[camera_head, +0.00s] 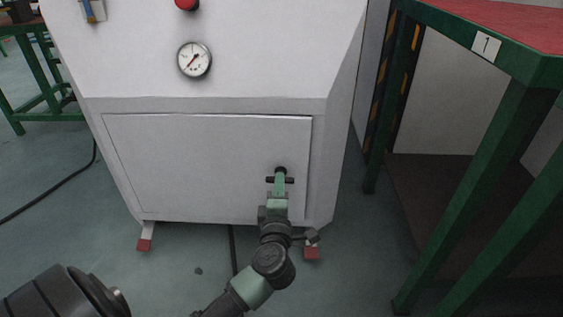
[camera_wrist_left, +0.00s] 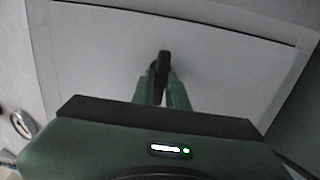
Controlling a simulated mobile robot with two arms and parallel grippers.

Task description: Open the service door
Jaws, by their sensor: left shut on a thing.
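The service door (camera_head: 200,165) is a light grey panel on the lower front of the white generator cabinet. Its outline looks flush with the cabinet, with a dark gap along the right edge. A small black handle (camera_head: 281,170) sits near the door's right side. My left gripper (camera_head: 280,180) is at the handle, with its fingers shut on it. In the left wrist view the black handle (camera_wrist_left: 163,62) shows between the green fingertips, with the door panel (camera_wrist_left: 100,60) behind. The fingers partly hide the handle. My right gripper does not show.
A pressure gauge (camera_head: 194,60) and a red button (camera_head: 187,4) are on the cabinet above the door. A green table with a red top (camera_head: 520,22) stands close at the right. A black cable (camera_head: 50,190) lies on the floor at the left.

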